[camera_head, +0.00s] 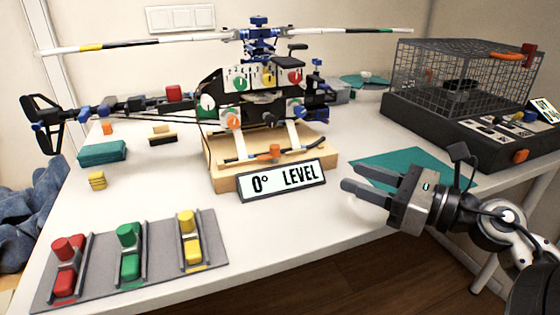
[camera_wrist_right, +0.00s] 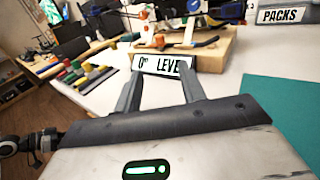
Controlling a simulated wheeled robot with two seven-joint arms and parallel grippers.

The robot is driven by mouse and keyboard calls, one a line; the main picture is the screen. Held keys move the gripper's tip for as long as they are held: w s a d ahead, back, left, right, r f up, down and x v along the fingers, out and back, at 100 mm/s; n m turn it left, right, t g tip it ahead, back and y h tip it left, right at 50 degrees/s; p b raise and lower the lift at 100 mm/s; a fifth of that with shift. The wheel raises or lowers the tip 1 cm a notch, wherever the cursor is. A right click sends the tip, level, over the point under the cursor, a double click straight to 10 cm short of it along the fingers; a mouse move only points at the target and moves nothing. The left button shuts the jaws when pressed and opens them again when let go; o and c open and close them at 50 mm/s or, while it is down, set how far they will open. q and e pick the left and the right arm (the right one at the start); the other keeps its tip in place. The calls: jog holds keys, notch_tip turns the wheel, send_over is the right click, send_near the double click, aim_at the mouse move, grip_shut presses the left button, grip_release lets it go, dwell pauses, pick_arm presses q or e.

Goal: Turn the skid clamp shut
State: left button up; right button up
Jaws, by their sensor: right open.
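The skid clamp (camera_head: 275,152) is a small orange piece at the front skid of the model helicopter (camera_head: 262,95), which stands on a wooden block (camera_head: 225,180). The clamp also shows in the right wrist view (camera_wrist_right: 158,41), above the sign. My right gripper (camera_head: 350,178) is open and empty, to the right of the block and apart from it. Its two fingers (camera_wrist_right: 157,72) point toward the sign and clamp in the wrist view. My left gripper is not in view.
A "0° LEVEL" sign (camera_head: 282,181) stands before the block. A grey tray (camera_head: 108,273) with coloured pieces lies at front left. A teal mat (camera_head: 385,160) lies beneath the right gripper. A wire cage (camera_head: 455,75) stands at back right. The rotor spans overhead.

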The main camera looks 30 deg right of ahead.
aim_at(279, 149)
jog(key=p+x, duration=0.4)
jog(key=x, duration=0.9)
jog(key=shift+r, duration=0.2)
jog(key=shift+p+x, duration=0.6)
jog(key=shift+x, duration=0.25)
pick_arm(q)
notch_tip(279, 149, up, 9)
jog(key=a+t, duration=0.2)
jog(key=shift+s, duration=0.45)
pick_arm(e)
jog(key=shift+w+a+f, duration=0.15)
jog(key=shift+w, duration=0.15)
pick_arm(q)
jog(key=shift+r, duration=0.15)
pick_arm(e)
jog(key=shift+c, duration=0.3)
grip_shut()
